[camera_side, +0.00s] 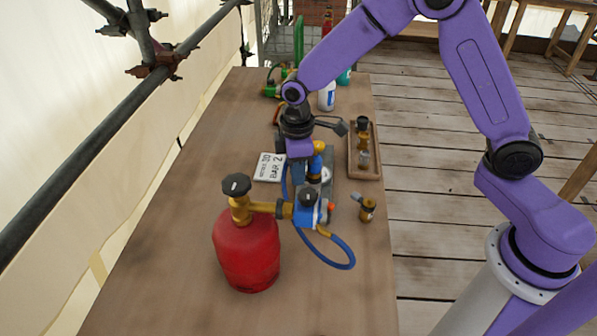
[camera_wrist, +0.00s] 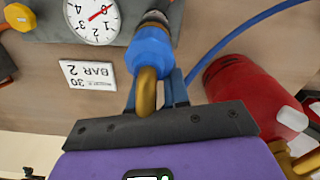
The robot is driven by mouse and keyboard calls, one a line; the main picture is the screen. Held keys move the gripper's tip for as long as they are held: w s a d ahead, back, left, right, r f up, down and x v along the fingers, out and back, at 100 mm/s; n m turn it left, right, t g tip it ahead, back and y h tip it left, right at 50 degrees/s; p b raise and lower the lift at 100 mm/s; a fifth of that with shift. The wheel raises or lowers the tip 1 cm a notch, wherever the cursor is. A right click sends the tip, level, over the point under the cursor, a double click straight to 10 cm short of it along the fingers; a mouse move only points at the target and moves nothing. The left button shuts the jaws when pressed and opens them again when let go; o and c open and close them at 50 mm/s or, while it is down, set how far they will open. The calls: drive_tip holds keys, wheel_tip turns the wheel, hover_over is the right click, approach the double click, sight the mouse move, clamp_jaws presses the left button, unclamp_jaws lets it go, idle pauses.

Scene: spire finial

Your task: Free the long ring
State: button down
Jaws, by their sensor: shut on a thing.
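A long blue ring (camera_wrist: 150,50) sits around a fitting at the edge of a grey plate in the wrist view. A bent brass pipe (camera_wrist: 146,92) comes out of its near end. My gripper (camera_wrist: 154,76) has its two blue-grey fingers on either side of the pipe and the ring, and is shut on the ring. Its fingertips are partly hidden behind the ring. In the side view my gripper (camera_side: 300,174) points down over the grey plate (camera_side: 328,190), beside an upright blue part with a yellow top (camera_side: 317,163). Its grip is too small to make out there.
A red gas cylinder (camera_side: 246,255) with a black-knobbed brass valve and blue regulator stands near. A blue hose (camera_side: 345,258) loops rightward. A white card (camera_side: 268,167) lies left, a wooden tray (camera_side: 375,168) right. A dial gauge (camera_wrist: 93,18) is beside the ring. The table's near right is clear.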

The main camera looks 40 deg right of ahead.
drive_tip(key=shift+w+d+m, duration=0.3)
drive_tip(key=shift+d+m, duration=0.1)
drive_tip(key=shift+m, duration=1.2)
drive_tip(key=shift+w+d+m, duration=0.25)
drive_tip(key=shift+d+m, duration=0.2)
drive_tip(key=shift+m, duration=1.15)
drive_tip(key=shift+w+d+m, duration=0.3)
drive_tip(key=shift+d+m, duration=0.1)
drive_tip(key=shift+m, duration=1.2)
drive_tip(key=c, duration=1.1)
unclamp_jaws()
drive_tip(key=shift+r, duration=0.1)
wheel_tip(320, 180, up, 17)
drive_tip(key=shift+r, duration=0.15)
